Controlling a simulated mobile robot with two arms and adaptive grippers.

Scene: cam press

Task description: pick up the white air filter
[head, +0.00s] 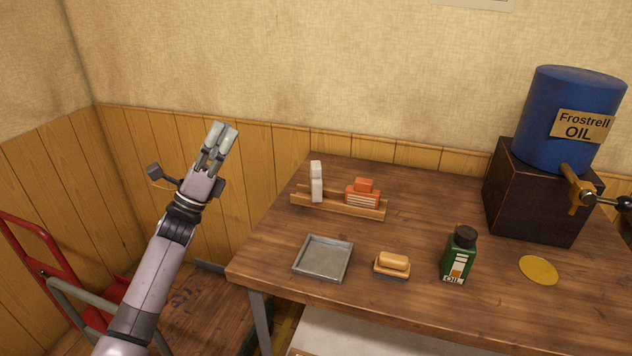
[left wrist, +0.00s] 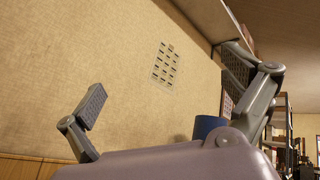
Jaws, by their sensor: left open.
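The white air filter (head: 316,183) stands upright at the left end of a low wooden rack (head: 338,206) on the table, in the head view. An orange-red filter-like block (head: 362,194) sits beside it in the same rack. My left gripper (head: 222,136) is raised to the left of the table, apart from the white filter. It is open and empty, pointing up. The white filter does not show there. My right gripper is not in view.
A grey metal tray (head: 323,239), a sponge-like block on a dish (head: 392,265) and a green oil bottle (head: 459,255) stand along the table's front. A blue oil drum (head: 570,115) sits on a dark box (head: 540,195) at right. A red hand truck (head: 35,240) stands at left.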

